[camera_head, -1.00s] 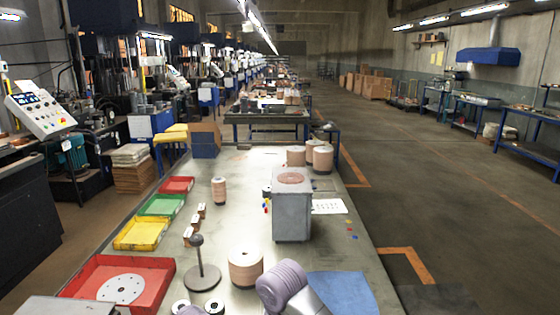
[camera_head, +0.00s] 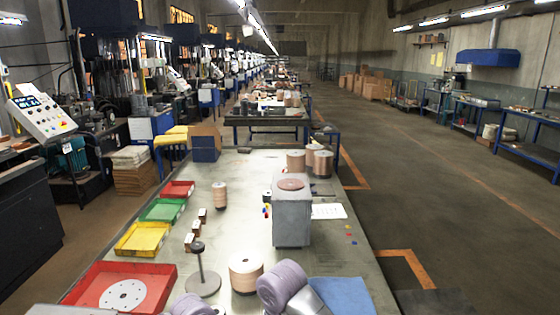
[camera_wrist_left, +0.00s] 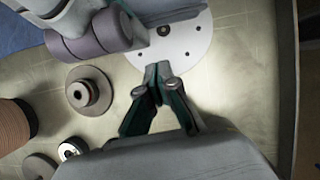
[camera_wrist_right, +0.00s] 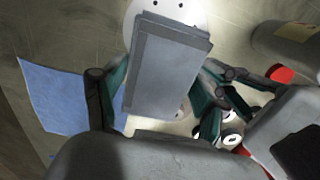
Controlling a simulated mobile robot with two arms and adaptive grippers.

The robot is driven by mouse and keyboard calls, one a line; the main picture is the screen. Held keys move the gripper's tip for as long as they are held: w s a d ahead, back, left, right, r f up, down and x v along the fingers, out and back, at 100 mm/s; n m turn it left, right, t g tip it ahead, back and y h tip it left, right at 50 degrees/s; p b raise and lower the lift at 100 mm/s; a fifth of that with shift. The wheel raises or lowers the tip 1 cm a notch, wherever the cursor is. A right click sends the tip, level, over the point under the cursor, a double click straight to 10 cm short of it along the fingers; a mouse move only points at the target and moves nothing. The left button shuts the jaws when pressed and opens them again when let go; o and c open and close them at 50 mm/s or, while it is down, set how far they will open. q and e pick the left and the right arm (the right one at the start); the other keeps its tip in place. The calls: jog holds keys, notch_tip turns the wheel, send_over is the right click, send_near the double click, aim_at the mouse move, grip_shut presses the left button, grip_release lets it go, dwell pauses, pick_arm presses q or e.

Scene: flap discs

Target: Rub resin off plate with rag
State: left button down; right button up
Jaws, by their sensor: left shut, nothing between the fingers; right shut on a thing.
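A white round plate with small holes lies on the bench in the left wrist view (camera_wrist_left: 190,45); its top is partly covered there. Part of it also shows at the top of the right wrist view (camera_wrist_right: 190,12). My left gripper (camera_wrist_left: 158,68) is shut and empty over the plate's near edge. My right gripper (camera_wrist_right: 160,105) is shut on a grey rectangular block (camera_wrist_right: 168,65), which overlaps the plate in view; contact cannot be told. A blue rag (camera_head: 345,295) lies flat on the bench at the bottom of the head view, and also shows in the right wrist view (camera_wrist_right: 50,90).
A red tray (camera_head: 160,272) holds another white holed disc (camera_head: 123,294). Yellow (camera_head: 142,238) and green (camera_head: 162,210) trays stand behind it. A post on a round base (camera_head: 203,284), a copper-coloured roll (camera_head: 245,272) and a grey box (camera_head: 291,218) stand on the bench.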

pick_arm(q)
jog(key=v, duration=1.2)
